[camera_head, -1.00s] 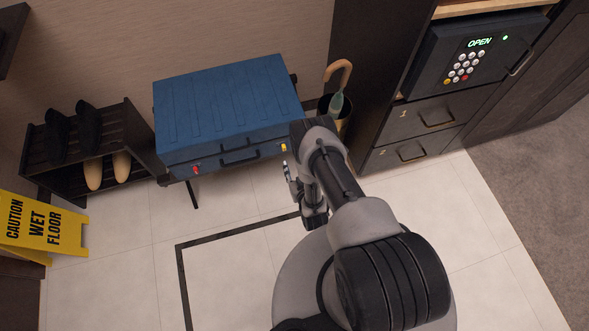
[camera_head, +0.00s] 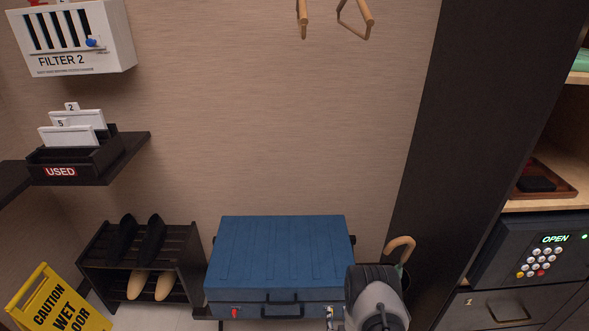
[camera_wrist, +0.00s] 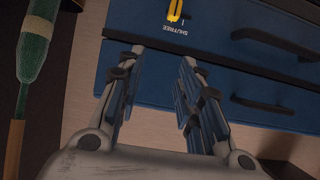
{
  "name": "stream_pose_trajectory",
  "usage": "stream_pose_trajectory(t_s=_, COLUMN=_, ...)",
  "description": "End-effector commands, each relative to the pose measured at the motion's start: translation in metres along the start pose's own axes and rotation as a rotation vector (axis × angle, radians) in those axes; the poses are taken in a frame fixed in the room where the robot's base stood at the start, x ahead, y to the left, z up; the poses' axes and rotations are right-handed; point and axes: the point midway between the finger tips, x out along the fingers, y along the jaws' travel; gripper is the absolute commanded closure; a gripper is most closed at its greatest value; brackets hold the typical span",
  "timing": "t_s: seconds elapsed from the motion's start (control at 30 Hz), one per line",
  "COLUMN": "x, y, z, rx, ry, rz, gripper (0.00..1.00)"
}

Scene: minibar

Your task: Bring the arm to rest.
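My arm (camera_head: 377,295) shows at the bottom of the head view, in front of the right end of the blue suitcase. My gripper (camera_wrist: 160,70) is in the wrist view with its two fingers apart and nothing between them. The suitcase (camera_head: 280,255) is closed and sits on a low stand; its blue side (camera_wrist: 225,75) fills much of the wrist view's top right. A yellow latch (camera_wrist: 175,10) with lettering lies just beyond the fingertips. I cannot tell whether the fingers touch the suitcase.
A green umbrella (camera_wrist: 35,48) is at the wrist view's left. Its hooked handle (camera_head: 400,243) stands beside the dark cabinet. A shoe rack (camera_head: 185,255) and yellow wet-floor sign (camera_head: 45,300) are at left. The open-reading safe (camera_head: 500,250) is at right.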

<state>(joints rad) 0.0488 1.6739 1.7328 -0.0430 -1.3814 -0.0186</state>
Motion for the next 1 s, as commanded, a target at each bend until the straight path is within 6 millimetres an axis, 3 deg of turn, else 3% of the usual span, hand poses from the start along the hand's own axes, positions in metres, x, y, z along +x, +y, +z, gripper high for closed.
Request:
stream_pose_trajectory(t_s=0.03, x=0.010, y=0.001, z=-0.036, rx=-0.002, ry=-0.007, rz=0.000, gripper=0.67)
stream_pose_trajectory(t_s=0.23, x=0.018, y=0.003, z=-0.125, rx=-0.008, ry=-0.090, rz=0.001, gripper=0.67)
stream_pose_trajectory(t_s=0.37, x=0.007, y=0.003, z=-0.188, rx=-0.010, ry=-0.144, rz=0.002, gripper=0.67)
stream_pose_trajectory(t_s=0.47, x=-0.012, y=0.003, z=-0.235, rx=-0.011, ry=-0.189, rz=0.004, gripper=0.67)
stream_pose_trajectory(t_s=0.7, x=-0.087, y=0.001, z=-0.327, rx=-0.011, ry=-0.298, rz=0.007, gripper=0.67)
stream_pose_trajectory(t_s=0.87, x=-0.156, y=-0.001, z=-0.369, rx=-0.009, ry=-0.371, rz=0.008, gripper=0.67)
stream_pose_trajectory(t_s=1.0, x=-0.225, y=-0.003, z=-0.391, rx=-0.006, ry=-0.434, rz=0.008, gripper=0.67)
